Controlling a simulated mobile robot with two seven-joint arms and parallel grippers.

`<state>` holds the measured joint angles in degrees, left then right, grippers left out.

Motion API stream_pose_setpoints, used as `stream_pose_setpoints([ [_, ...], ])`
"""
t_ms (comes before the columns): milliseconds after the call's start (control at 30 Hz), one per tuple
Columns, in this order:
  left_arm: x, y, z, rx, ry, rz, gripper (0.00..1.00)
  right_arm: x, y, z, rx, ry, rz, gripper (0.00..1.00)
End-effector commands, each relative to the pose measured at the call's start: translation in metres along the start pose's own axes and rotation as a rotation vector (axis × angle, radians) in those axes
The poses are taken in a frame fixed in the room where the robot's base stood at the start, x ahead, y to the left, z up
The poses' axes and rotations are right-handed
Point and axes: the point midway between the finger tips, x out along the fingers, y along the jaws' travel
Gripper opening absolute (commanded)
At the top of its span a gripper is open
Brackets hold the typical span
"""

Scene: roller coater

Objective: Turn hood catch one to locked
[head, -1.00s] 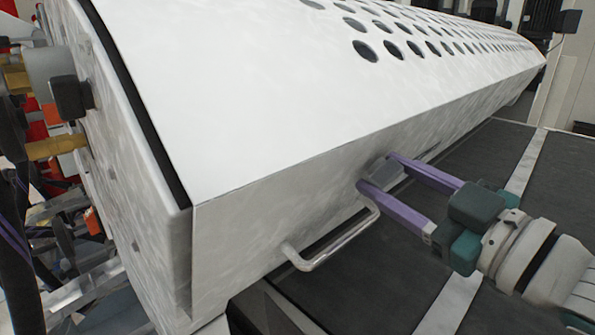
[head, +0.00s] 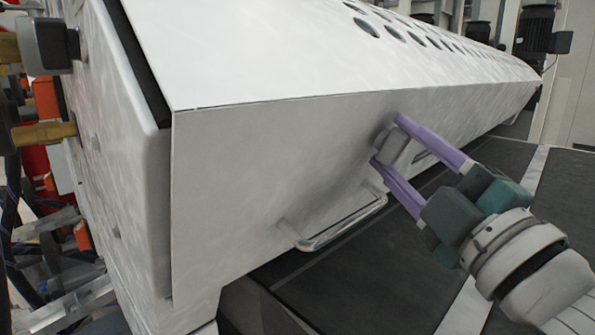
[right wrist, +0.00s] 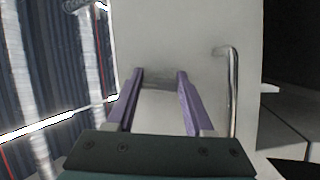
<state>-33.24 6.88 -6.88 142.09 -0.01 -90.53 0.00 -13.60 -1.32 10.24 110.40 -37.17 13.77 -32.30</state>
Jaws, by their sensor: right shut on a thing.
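The hood catch (head: 399,152) is a small grey block on the white front face of the hood (head: 260,170). My right gripper (head: 387,139), with purple fingers, is shut on it, one finger on each side. In the right wrist view, the fingertips (right wrist: 160,73) are against the pale hood face, with the grey catch (right wrist: 160,80) between them. The fingers hide part of the catch, and its exact angle is hard to tell. My left gripper is not in view.
A bent metal handle (head: 342,226) sticks out of the hood face just left of and below the catch; it also shows in the right wrist view (right wrist: 233,90). Dark panels (head: 500,185) lie below and right. Pipes and brass fittings (head: 45,133) crowd the left end.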

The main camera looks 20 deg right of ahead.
Motion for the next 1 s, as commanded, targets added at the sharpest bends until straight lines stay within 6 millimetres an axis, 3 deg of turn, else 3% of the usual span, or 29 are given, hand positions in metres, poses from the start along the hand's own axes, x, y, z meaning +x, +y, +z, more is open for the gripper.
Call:
stream_pose_setpoints([
  [33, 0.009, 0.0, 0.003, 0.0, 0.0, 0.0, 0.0, -0.001, -0.004, 0.001, -0.026, 0.0, 0.014, 0.0],
  [300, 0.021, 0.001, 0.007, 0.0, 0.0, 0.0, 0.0, 0.0, -0.002, 0.0, -0.13, 0.002, 0.057, 0.0],
  [900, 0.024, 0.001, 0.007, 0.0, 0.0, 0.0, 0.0, 0.0, 0.001, -0.001, -0.165, 0.003, 0.07, 0.0],
  [933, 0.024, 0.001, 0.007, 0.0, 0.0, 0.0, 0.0, 0.0, 0.001, -0.001, -0.165, 0.003, 0.07, 0.55],
  [1000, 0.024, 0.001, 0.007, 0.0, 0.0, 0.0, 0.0, 0.0, 0.001, -0.001, -0.165, 0.002, 0.07, 0.63],
])
